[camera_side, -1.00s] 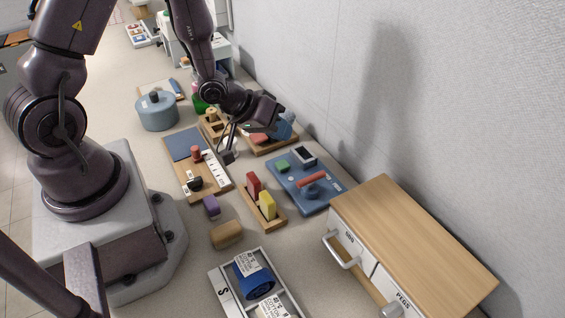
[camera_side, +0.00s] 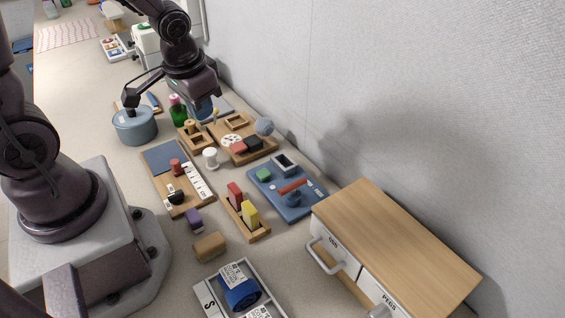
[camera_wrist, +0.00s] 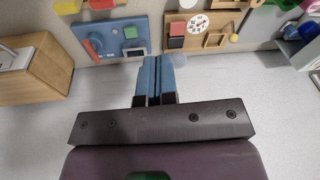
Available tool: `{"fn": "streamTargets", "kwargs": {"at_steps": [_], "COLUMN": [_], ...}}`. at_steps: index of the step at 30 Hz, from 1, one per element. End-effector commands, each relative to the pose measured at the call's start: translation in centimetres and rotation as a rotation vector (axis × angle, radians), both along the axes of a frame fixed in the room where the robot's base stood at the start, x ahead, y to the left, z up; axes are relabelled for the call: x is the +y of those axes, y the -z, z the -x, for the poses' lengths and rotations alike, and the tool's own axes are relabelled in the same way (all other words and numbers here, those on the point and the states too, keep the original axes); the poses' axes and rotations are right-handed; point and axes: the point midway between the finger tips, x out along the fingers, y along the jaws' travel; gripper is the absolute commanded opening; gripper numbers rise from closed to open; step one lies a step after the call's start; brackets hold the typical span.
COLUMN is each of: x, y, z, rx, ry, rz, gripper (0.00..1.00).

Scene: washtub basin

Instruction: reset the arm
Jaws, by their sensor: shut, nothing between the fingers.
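My gripper (camera_side: 204,108) is raised at the upper middle of the side view, over the far part of the bench near the wall, with its blue fingers pointing down. In the wrist view, the two blue fingers of my gripper (camera_wrist: 158,62) lie side by side, shut and empty. They appear apart from the boards and blocks. In the side view my fingers partly overlap the things behind them, so their exact height is hard to tell.
A blue-grey pot (camera_side: 134,128), a green bottle (camera_side: 177,110) and wooden boards (camera_side: 262,152) stand around and below my gripper. Nearer are a blue board (camera_side: 262,190), a block rack (camera_side: 232,216) and a wooden drawer box (camera_side: 400,235). The grey wall (camera_side: 400,80) bounds the right.

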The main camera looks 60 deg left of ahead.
Motion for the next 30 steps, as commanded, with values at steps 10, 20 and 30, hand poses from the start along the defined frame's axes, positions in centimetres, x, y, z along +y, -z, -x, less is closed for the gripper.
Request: {"fn": "streamTargets", "kwargs": {"at_steps": [10,20,30], "x": [-4.6,-6.3,-6.4], "y": [-11.0,-15.5,-15.5], "z": [5.4,6.7,6.7], "rx": [-0.104,-0.315,-0.317], "ry": [0.12,0.183,0.189], "rz": [0.051,0.063,0.062], "gripper": [0.0,0.0,0.0]}}
